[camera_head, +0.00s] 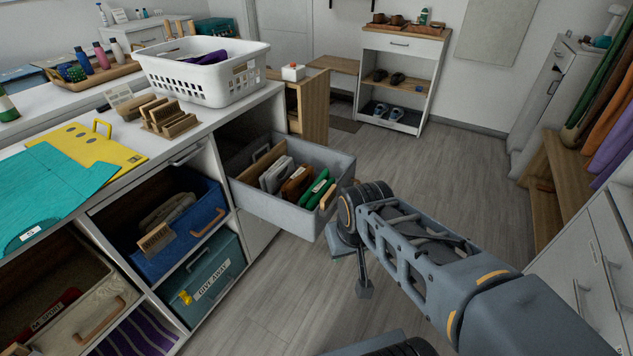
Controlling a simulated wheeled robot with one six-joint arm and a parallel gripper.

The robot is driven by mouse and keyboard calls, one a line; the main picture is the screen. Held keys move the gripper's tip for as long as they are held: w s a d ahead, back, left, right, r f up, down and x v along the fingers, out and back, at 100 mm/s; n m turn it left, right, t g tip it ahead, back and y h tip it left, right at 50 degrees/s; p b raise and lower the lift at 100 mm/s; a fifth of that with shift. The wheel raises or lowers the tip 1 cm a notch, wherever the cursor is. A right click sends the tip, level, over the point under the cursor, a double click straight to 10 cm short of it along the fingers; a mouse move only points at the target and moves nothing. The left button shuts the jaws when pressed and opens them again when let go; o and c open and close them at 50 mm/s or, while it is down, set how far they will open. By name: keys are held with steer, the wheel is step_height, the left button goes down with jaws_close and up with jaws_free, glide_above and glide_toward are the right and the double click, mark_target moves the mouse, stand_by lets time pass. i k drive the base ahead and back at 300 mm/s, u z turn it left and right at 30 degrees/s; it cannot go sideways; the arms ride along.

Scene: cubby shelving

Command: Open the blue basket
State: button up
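The blue basket (184,245) sits in the upper cubby of the white shelving unit, left of centre. Its front carries a wooden handle (208,222). A brush (156,239) and other items show in its open top. A grey basket (270,208) in the neighbouring bay to the right is pulled well out, with several items inside. My gripper (362,286) is to the right of the blue basket, past the grey basket's front and close to that basket's wooden handle (328,197). One finger hangs down; the other is not clearly seen, so its opening is unclear.
The pulled-out grey basket juts into the aisle between the blue basket and my arm. A teal "GIVE AWAY" basket (215,280) sits below the blue one. A white laundry basket (203,72) stands on the counter. The floor (440,150) behind my arm is clear.

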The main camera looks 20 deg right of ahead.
mark_target(187, 229)
steer(key=u, duration=2.05)
steer(key=i, duration=0.95)
steer(key=z, duration=1.35)
